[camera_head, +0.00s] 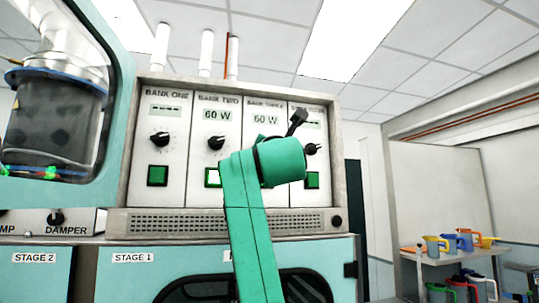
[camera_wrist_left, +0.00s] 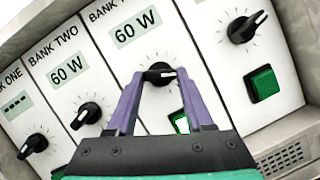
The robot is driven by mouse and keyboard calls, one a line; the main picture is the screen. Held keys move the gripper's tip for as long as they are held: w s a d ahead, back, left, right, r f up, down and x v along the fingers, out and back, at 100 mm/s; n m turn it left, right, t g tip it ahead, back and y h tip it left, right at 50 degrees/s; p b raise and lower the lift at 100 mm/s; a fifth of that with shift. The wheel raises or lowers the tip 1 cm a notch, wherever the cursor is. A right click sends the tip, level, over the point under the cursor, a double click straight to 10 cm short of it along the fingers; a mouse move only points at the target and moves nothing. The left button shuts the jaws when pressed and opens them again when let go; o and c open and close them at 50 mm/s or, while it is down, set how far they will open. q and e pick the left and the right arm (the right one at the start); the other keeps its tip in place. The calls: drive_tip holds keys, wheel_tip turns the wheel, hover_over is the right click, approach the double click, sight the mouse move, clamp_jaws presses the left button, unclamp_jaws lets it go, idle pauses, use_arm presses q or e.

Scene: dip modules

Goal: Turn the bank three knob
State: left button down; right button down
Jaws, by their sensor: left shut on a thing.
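The bank three knob (camera_wrist_left: 158,73) is black with a white pointer mark, below a display (camera_wrist_left: 137,27) reading 60 W. In the left wrist view it sits between the purple fingers of my left gripper (camera_wrist_left: 160,78), which is shut on it. The pointer points to the right. The lit button (camera_wrist_left: 181,122) below shows white and green, partly behind a finger. In the head view my green arm (camera_head: 250,220) covers this knob, and bank three's display (camera_head: 265,119) reads 60 W. My right gripper is not in view.
Bank one (camera_head: 160,138), bank two (camera_head: 216,143) and a fourth bank (camera_head: 311,148) have similar knobs beside it. Bank two's display (camera_head: 214,115) reads 60 W. A glass-fronted cabinet with a dark vessel (camera_head: 50,120) stands left. Coloured jugs (camera_head: 465,242) stand on a shelf at right.

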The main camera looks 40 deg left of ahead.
use_arm(q)
drive_tip(key=shift+s+r+m+t+h+b, duration=0.15)
drive_tip(key=shift+m+t+h+b, duration=0.3)
drive_tip(key=shift+m, duration=1.05)
drive_tip(key=shift+h, duration=0.25)
drive_tip(key=shift+c, duration=1.4)
unclamp_jaws()
drive_tip(key=b+v, duration=0.8)
drive_tip(key=v, duration=0.6)
drive_tip(key=shift+s+d, duration=0.2)
